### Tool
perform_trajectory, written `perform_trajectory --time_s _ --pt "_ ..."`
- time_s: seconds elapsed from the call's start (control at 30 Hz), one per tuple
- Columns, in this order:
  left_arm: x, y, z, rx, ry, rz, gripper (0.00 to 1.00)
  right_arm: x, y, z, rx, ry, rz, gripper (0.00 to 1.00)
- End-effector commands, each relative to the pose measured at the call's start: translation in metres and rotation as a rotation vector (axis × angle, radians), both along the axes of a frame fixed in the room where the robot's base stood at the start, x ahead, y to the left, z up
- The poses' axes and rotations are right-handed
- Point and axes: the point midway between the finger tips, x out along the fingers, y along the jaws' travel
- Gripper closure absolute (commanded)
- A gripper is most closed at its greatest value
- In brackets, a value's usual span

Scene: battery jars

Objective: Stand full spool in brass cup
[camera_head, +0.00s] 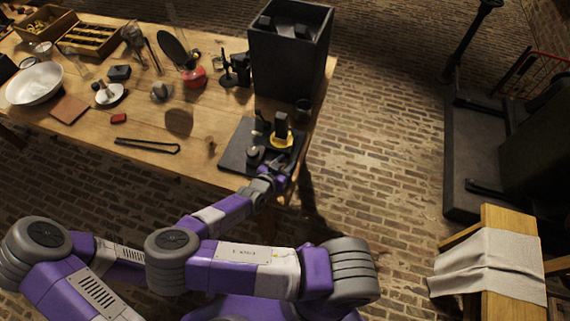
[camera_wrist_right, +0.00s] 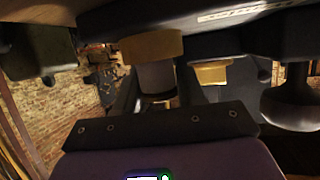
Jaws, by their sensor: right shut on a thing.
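My right gripper (camera_head: 277,168) is at the front of a dark square base (camera_head: 233,157) at the table's right front corner. In the right wrist view it is shut on a spool (camera_wrist_right: 157,80) with a grey middle and a tan end disc (camera_wrist_right: 150,47). In the head view I cannot make out the held spool clearly. A yellow, brass-like round part (camera_head: 281,142) sits on the base just beyond the gripper, with a dark upright block (camera_head: 281,124) by it. A brass-coloured piece (camera_wrist_right: 212,72) shows right of the spool in the wrist view; I cannot tell whether it is the cup. My left gripper is out of view.
A tall black box (camera_head: 288,65) stands behind the base, with a small dark cup (camera_head: 303,109) near the table edge. Black tongs (camera_head: 147,145), a red block (camera_head: 118,118), a white bowl (camera_head: 35,83) and several small items lie left.

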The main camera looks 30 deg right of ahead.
Motion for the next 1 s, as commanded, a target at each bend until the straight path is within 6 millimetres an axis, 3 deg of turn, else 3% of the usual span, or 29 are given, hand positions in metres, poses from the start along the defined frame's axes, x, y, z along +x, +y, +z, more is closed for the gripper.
perform_trajectory --time_s 0.27,0.3,0.47,0.8,1.0 --pt "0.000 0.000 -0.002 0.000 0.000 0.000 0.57 0.000 0.000 -0.002 0.000 -0.001 0.000 0.90" --pt "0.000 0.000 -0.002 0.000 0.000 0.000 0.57 0.000 0.000 -0.002 0.000 -0.001 0.000 0.58" --pt "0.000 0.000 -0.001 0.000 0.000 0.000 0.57 0.000 0.000 -0.001 0.000 0.000 0.001 0.36" --pt "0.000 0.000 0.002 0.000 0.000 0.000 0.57 0.000 0.000 0.002 0.000 0.000 0.001 0.36" --pt "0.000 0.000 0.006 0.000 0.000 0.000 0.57 -0.008 0.020 0.011 0.005 -0.005 0.005 0.36"
